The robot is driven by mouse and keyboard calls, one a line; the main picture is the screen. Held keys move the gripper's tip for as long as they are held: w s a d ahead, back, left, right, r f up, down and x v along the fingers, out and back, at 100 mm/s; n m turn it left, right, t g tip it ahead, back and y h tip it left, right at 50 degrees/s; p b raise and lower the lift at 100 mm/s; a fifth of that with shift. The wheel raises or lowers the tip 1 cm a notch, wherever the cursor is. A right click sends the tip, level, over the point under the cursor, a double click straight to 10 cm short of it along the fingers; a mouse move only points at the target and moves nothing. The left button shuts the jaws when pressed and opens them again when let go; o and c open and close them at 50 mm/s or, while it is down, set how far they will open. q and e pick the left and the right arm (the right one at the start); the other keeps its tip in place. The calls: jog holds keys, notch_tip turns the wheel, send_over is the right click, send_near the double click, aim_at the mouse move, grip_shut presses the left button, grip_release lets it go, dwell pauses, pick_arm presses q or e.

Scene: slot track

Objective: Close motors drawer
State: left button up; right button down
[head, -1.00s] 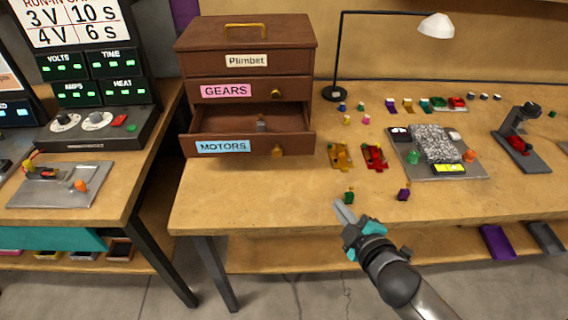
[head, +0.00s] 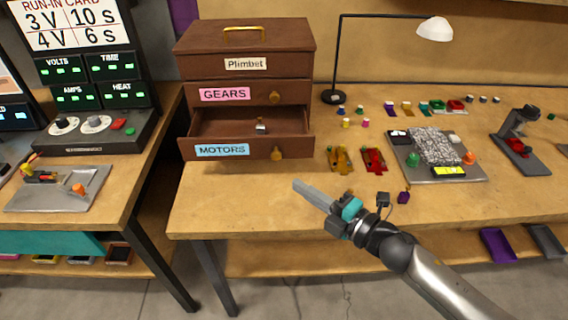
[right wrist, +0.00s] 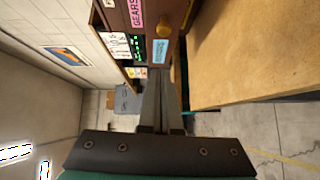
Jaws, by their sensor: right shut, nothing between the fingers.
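The motors drawer (head: 241,151) is the bottom drawer of a brown cabinet (head: 244,64). My left gripper is not in view.
The gears drawer (head: 241,93) above is shut. Yellow (head: 341,160) and red (head: 374,161) small cars lie right of the cabinet. A lamp (head: 333,97) stands behind. A grey tray (head: 480,172) is further right. The table's front left is clear.

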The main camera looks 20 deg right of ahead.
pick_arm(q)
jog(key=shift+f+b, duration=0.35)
pick_arm(e)
jog(key=w+a, duration=0.1)
jog(key=w, duration=0.7)
jog(key=shift+w+a+f, duration=0.25)
jog(key=shift+w, duration=0.1)
